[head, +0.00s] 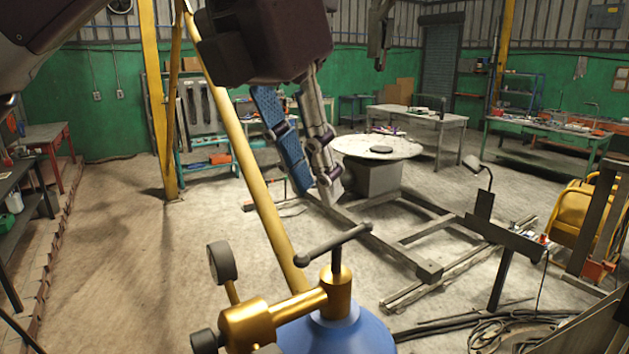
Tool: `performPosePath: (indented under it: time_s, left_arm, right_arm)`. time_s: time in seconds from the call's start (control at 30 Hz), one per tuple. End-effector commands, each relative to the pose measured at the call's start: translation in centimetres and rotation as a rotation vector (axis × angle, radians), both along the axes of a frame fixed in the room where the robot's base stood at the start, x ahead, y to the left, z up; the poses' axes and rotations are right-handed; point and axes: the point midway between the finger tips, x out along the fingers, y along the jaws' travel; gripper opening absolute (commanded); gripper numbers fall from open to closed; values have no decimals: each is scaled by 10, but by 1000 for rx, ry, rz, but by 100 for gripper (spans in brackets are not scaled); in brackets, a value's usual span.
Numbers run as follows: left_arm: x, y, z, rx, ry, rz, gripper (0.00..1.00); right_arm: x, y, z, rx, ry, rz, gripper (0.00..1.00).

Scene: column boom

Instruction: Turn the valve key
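The valve key (333,244) is a dark T-shaped handle with a slanted crossbar and rounded ends. Its stem stands upright in the brass valve (338,292) on top of a blue cylinder (345,335) at the bottom centre. My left gripper (316,189) hangs from the top centre, fingers pointing down. One finger shows a blue textured pad, the other is grey. The fingers are apart with nothing between them. In the picture the fingertips are above the crossbar and not touching it. My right gripper is not in view.
A brass regulator (250,325) with dark round gauges (222,262) sticks out left of the valve. A yellow pole (250,170) runs down behind the cylinder. A metal frame lies on the floor behind, near a round table (350,146). The floor at left is mostly clear.

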Motion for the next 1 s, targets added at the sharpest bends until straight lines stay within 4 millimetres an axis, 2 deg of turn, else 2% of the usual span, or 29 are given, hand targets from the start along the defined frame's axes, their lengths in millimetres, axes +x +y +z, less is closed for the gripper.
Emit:
performPosePath:
  time_s: [0.03,0.17,0.47,0.7,1.0]
  left_arm:
    - [0,0,-3,-5,2,-24,14]
    - [2,-3,-14,-30,-3,-191,0]
    - [12,-4,-37,-180,-177,-839,0]
    - [27,11,-48,-302,-498,-1268,0]
    - [54,50,-63,-334,-1083,-1609,0]
  right_arm:
    - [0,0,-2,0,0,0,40]
    - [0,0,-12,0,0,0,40]
    - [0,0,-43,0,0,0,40]
    - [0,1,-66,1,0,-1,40]
    - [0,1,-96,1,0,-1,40]
